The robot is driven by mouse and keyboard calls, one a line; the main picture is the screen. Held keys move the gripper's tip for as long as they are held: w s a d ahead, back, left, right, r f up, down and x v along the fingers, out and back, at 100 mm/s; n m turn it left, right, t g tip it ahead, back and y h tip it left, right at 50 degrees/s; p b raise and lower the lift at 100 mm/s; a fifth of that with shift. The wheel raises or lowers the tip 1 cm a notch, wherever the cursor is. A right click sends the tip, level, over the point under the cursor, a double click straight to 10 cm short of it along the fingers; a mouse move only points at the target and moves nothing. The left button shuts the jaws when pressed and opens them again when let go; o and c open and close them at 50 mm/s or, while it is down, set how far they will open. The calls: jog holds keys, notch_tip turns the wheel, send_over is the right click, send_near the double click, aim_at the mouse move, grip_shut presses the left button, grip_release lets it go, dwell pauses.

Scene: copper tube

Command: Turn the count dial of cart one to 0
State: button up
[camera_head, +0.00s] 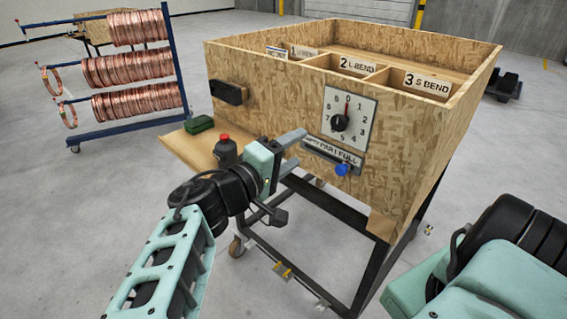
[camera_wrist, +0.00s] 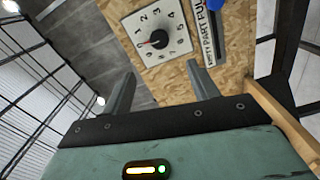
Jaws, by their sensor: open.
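The count dial (camera_head: 355,136) is a white square plate with digits around a black knob (camera_head: 340,123), on the front of the plywood cart box (camera_head: 270,117). The knob's red mark points up at or very near 0. The dial (camera_wrist: 176,22) also shows in the wrist view, turned so that 0 lies at the left; the red mark on its knob (camera_wrist: 160,40) points that way. My gripper (camera_head: 298,150) is open and empty, left of and a little below the dial. In the wrist view the fingertips (camera_wrist: 162,72) are apart and clear of the knob.
Below the dial is an EMPTY/PART/FULL slider with a blue knob (camera_head: 342,169). A black handle (camera_head: 229,92) sits on the box front. A side shelf (camera_head: 187,150) holds a green item (camera_head: 199,124) and a dark bottle (camera_head: 225,152). A copper coil rack (camera_head: 178,62) stands behind left.

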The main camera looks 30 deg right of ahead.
jog(key=shift+v, duration=1.1)
